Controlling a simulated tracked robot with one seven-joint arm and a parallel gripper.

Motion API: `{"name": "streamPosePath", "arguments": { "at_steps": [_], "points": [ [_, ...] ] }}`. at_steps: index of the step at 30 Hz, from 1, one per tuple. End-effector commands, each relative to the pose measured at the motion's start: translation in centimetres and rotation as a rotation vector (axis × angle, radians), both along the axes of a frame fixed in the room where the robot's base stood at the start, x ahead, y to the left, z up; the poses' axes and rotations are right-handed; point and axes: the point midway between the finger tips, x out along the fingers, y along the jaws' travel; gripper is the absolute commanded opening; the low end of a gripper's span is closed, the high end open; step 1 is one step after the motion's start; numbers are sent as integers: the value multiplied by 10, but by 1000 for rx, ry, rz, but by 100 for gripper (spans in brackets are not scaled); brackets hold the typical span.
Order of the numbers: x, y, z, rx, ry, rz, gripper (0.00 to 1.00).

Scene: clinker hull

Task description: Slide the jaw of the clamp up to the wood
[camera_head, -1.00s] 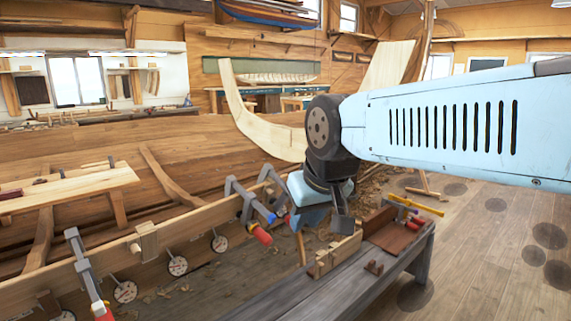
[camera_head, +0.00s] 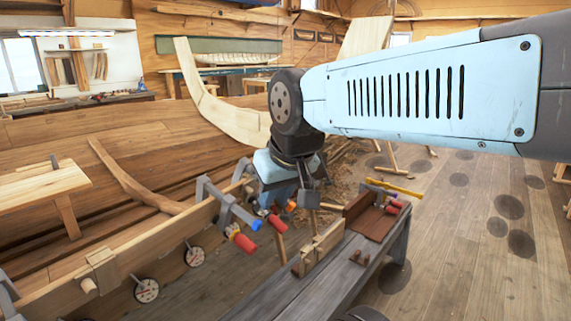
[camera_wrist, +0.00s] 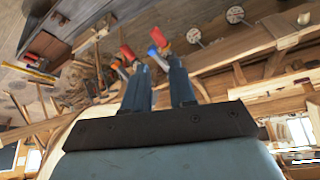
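A grey bar clamp (camera_head: 208,194) with a blue part and a red handle (camera_head: 241,238) sits on the hull's edge plank (camera_head: 150,240). A second clamp with a red handle (camera_head: 277,222) is just behind it, partly hidden by my arm. My gripper (camera_head: 307,199) hangs to the right of the clamps, apart from the nearer one. In the wrist view my gripper (camera_wrist: 160,64) has its two dark fingers apart with a gap between them. The red handles (camera_wrist: 127,52) and a blue part (camera_wrist: 152,50) show beyond the fingertips. The jaw's contact with the wood is too small to tell.
Round dials (camera_head: 147,291) hang along the plank. The floor (camera_head: 460,260) right of the bench is mostly clear.

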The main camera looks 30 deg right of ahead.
Motion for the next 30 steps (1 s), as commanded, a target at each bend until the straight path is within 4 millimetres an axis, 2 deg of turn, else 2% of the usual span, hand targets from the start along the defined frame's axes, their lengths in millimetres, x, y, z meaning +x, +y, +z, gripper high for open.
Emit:
{"name": "streamPosePath", "arguments": {
  "at_steps": [5, 8, 14, 20, 24, 30],
  "points": [
    [13, -6, 1, 75, 20, -116, 26],
    [32, -12, 2, 181, 46, -284, 26],
    [82, -35, -1, 458, 109, -743, 26],
    [133, -71, -11, 727, 174, -1225, 26],
    [166, -106, -22, 911, 214, -1570, 26],
    [203, -159, -43, 1142, 266, -2014, 26]
  ]
}}
